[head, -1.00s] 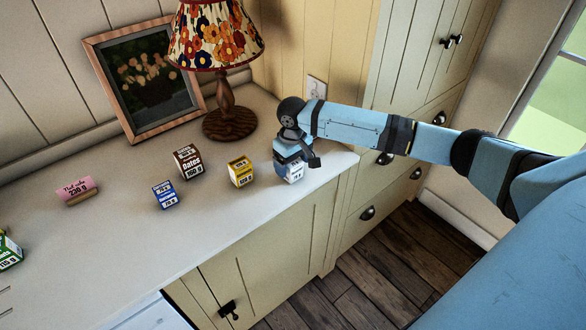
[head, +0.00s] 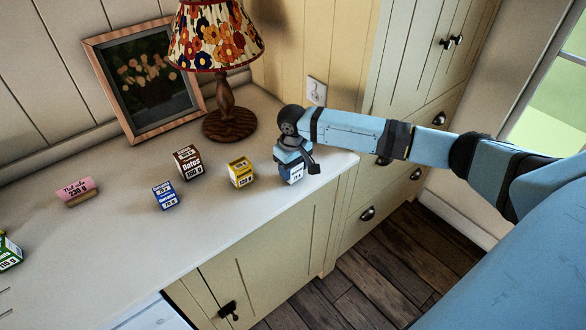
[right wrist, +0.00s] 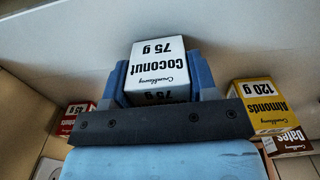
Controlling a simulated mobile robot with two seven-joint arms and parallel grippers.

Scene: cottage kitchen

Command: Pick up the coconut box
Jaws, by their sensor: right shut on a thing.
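The box appears to rest on the counter. My left gripper is not in view.
A yellow almonds box (head: 240,173) stands just left of the coconut box, with a brown dates box (head: 188,162) and a blue box (head: 165,195) farther left. A lamp (head: 229,122) stands behind. The counter's front edge is close by.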

